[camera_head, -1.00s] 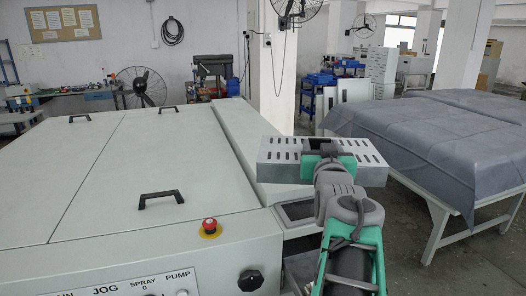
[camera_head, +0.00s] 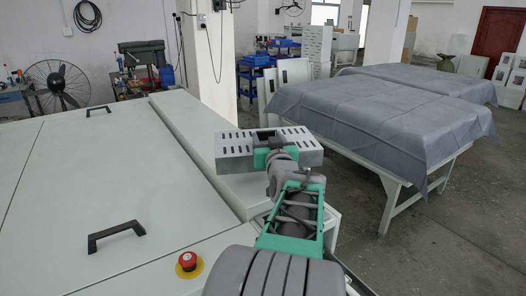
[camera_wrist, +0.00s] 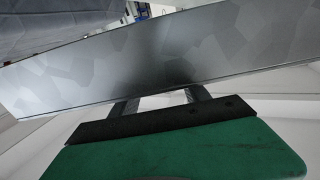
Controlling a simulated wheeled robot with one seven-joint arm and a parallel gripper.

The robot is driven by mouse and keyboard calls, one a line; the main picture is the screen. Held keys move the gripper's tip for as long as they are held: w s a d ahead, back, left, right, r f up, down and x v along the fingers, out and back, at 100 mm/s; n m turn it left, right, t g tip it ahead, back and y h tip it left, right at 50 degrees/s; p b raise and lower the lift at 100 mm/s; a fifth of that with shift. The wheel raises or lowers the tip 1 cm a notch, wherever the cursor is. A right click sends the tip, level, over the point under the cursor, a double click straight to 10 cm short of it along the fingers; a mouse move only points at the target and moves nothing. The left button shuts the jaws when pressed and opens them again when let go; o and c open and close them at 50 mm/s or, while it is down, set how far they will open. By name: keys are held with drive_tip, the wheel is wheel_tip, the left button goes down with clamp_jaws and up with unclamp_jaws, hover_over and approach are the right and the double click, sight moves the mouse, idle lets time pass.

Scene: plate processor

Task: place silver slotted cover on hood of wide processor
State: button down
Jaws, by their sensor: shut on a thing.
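The silver slotted cover (camera_head: 236,157) is a long metal box with rows of dark slots along its top. My gripper (camera_head: 272,140) is shut on it near the middle and holds it up in front of the wide processor's right side. In the wrist view the cover's plain metal side (camera_wrist: 170,68) fills the upper middle, with the gripper (camera_wrist: 155,105) close below it. The wide processor (camera_head: 120,185) has a pale flat top, and its long raised hood (camera_head: 190,130) runs along the right edge. The cover hides part of the hood's near end; I cannot tell whether they touch.
Black handles (camera_head: 115,236) and a red emergency button (camera_head: 187,262) stick up from the processor's top. A table draped in grey cloth (camera_head: 385,115) stands to the right, with open floor between. A fan (camera_head: 55,87) stands behind.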

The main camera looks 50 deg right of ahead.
drive_tip(key=d+f, duration=0.1)
drive_tip(key=f, duration=0.1)
drive_tip(key=w+f+b, duration=0.1)
drive_tip(key=f, duration=0.1)
drive_tip(key=d+f, duration=0.1)
drive_tip(key=f, duration=0.1)
drive_tip(key=shift+w+d+f+b, duration=0.15)
drive_tip(key=shift+w+d+b, duration=0.05)
drive_tip(key=shift+d+b, duration=0.15)
drive_tip(key=shift+f, duration=0.25)
drive_tip(key=shift+a+r, duration=0.15)
drive_tip(key=shift+f, duration=0.2)
drive_tip(key=c, duration=0.5)
unclamp_jaws()
